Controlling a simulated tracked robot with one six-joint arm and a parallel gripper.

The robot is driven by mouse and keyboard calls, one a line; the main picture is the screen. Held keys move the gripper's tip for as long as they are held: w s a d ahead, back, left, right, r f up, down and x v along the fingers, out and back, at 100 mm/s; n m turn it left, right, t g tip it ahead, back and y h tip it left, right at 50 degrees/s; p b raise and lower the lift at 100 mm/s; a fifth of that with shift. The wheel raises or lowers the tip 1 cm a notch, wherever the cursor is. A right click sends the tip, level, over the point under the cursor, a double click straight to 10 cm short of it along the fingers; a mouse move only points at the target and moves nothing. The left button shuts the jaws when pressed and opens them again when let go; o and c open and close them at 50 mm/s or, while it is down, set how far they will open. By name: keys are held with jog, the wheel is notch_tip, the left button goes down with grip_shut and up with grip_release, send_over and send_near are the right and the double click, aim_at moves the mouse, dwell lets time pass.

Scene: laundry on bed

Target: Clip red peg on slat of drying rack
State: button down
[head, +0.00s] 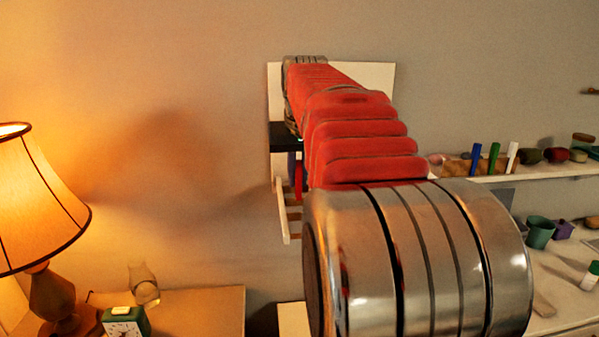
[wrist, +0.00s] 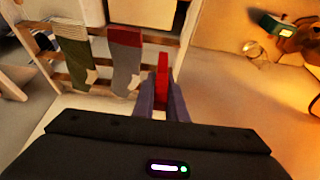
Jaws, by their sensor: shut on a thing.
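My gripper (wrist: 164,88) is shut on the red peg (wrist: 162,70), which stands out past the fingertips. In the head view the red peg (head: 298,178) points down beside the pale drying rack (head: 283,210), mostly hidden by my arm. In the wrist view the rack's wooden slats (wrist: 98,73) run across the left half. A green sock (wrist: 74,52) and a grey sock with a red top (wrist: 126,62) hang on the rack, left of the peg. The peg is near the slats' right end; I cannot tell whether it touches one.
A lit lamp (head: 38,205) and a green clock (head: 126,322) stand at lower left in the head view. A shelf (head: 500,177) with small objects and a desk with a green cup (head: 539,232) are at right. The wall left of the rack is clear.

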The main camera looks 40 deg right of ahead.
jog(key=shift+f, duration=1.4)
jog(key=shift+f, duration=2.85)
dwell(0.6)
jog(key=c, duration=1.7)
grip_release()
jog(key=shift+r, duration=0.1)
jog(key=v, duration=1.3)
jog(key=shift+s+r, duration=0.25)
